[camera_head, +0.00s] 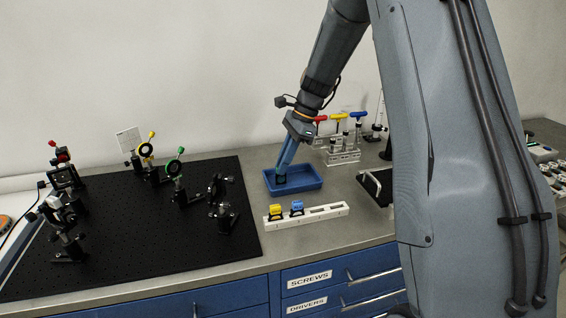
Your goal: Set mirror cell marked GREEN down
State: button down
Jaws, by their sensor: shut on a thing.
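My gripper (283,168) points down into the blue tray (308,184), near its left end. It is shut on a small dark piece with a greenish tint, the mirror cell marked GREEN (281,179). The cell is low inside the tray walls. The picture is too small to tell whether it touches the tray floor, and the fingers hide part of it.
In front of the tray, a white rack (328,214) holds a yellow-marked cell (276,212) and a blue-marked cell (297,207); its right slots look empty. A black breadboard (130,245) with several optic mounts lies left. A clear stand (343,156) with colored-handle drivers stands behind right.

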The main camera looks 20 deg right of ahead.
jog(key=c, duration=1.8)
grip_release()
jog(key=b+v, duration=0.3)
jog(key=v, duration=0.9)
jog(key=shift+b, duration=0.3)
jog(key=shift+r, duration=0.1)
